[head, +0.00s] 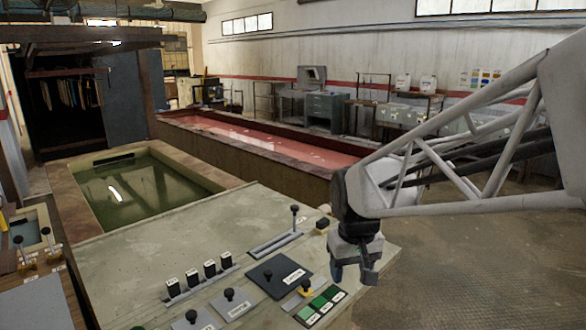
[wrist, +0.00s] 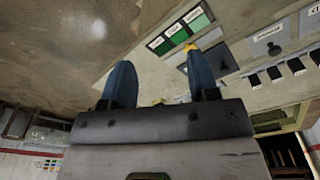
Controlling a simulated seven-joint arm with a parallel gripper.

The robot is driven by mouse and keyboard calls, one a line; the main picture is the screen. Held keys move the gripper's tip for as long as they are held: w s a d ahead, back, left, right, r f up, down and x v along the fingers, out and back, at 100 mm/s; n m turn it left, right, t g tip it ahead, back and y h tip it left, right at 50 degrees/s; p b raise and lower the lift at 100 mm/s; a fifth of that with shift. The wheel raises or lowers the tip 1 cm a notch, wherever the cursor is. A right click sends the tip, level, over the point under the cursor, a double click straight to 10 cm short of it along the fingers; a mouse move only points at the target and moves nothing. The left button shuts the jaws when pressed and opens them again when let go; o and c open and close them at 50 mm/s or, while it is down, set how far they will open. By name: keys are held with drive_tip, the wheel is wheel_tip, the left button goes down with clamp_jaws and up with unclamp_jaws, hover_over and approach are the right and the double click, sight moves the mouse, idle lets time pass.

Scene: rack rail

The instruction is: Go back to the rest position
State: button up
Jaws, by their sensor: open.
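My gripper (head: 354,274) hangs from my arm at the right of the head view, over the right edge of the control panel (head: 140,243). In the wrist view its two blue fingers (wrist: 157,88) stand apart with nothing between them. The gripper is open and empty. In the head view the green buttons (head: 320,303) lie to the left of and below the gripper. They also show beyond the fingertips in the wrist view (wrist: 180,35).
The panel carries a lever in a slot (head: 294,222), several black switches (head: 192,276), a dark plate with a knob (head: 280,277) and a yellow-based knob (head: 305,287). Behind are a green-water tank (head: 140,190) and a long red-liquid tank (head: 260,140). Open floor (head: 480,260) lies right.

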drive_tip(key=s+d+m, duration=0.1)
drive_tip(key=s+d, duration=0.2)
drive_tip(key=s, duration=0.6)
drive_tip(key=s+d+m+t, duration=0.1)
drive_tip(key=s+d, duration=0.2)
drive_tip(key=s, duration=0.6)
drive_tip(key=shift+s+d+r+m, duration=0.15)
drive_tip(key=shift+d+m, duration=0.25)
idle(2.0)
